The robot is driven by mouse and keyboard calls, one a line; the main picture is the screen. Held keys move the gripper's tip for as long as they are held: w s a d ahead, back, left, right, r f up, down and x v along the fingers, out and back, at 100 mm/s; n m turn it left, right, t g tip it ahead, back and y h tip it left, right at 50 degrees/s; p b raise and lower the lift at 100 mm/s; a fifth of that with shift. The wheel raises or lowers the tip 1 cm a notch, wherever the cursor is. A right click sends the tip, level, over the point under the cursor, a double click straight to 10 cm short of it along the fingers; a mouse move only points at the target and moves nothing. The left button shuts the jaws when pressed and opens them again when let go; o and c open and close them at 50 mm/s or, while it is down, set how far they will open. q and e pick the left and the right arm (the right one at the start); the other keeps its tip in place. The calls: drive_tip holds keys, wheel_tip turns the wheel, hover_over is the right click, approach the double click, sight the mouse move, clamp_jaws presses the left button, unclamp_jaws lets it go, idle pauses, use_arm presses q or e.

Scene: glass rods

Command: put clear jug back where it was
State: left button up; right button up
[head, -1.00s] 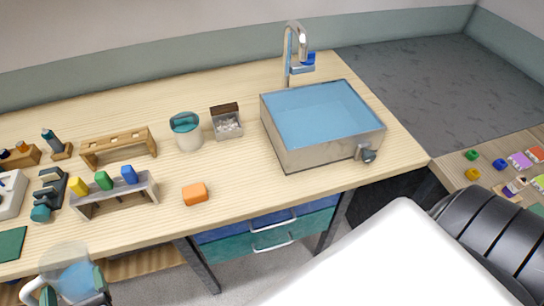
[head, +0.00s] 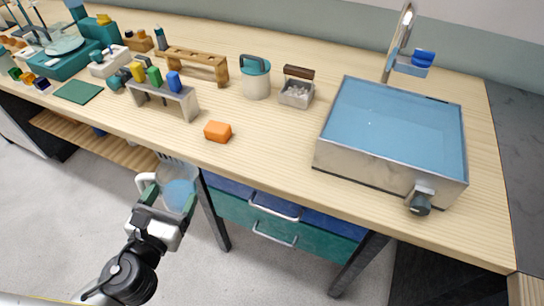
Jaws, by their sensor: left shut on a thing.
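The clear jug (head: 181,190) is see-through with bluish liquid inside. It is in the lower left of the head view, in front of the bench edge and apart from the bench top. My left gripper (head: 164,196) is shut on the jug at its left side. The arm comes up from the bottom left. The jug looks roughly upright. My right gripper is not in view.
The wooden bench (head: 285,135) carries a blue-filled sink (head: 390,125), an orange block (head: 217,131), a teal-lidded canister (head: 256,78), a small box (head: 296,90), a grey rack (head: 165,100) with coloured-topped tubes and a wooden rack (head: 195,62). Drawers (head: 275,230) are below.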

sight(171, 188)
use_arm(q)
drive_tip(key=h, duration=0.1)
drive_tip(key=r+m, duration=0.1)
drive_tip(key=a+r+h, duration=0.1)
drive_tip(key=shift+w+m+g+h, duration=0.25)
drive_tip(key=shift+m+g+h, duration=0.05)
drive_tip(key=r+m+g+h, duration=0.1)
drive_tip(key=r+h, duration=0.1)
drive_tip(key=d+r+m+g+h, duration=0.1)
drive_tip(key=r+m+h, duration=0.1)
drive_tip(key=s+d+r+m+g+h, duration=0.1)
drive_tip(key=r+g+h, duration=0.1)
drive_tip(key=h, duration=0.1)
drive_tip(key=shift+d+r+m, duration=0.2)
drive_tip(key=shift+r+m, duration=0.05)
drive_tip(key=shift+m, duration=0.15)
drive_tip(key=shift+r+h, duration=0.2)
drive_tip(key=shift+h, duration=0.1)
drive_tip(key=shift+s, duration=0.1)
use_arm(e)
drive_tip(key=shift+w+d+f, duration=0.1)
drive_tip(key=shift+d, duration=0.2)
use_arm(q)
drive_tip(key=shift+s+a+r, duration=0.15)
drive_tip(key=shift+s, duration=0.05)
drive_tip(key=shift+w, duration=0.1)
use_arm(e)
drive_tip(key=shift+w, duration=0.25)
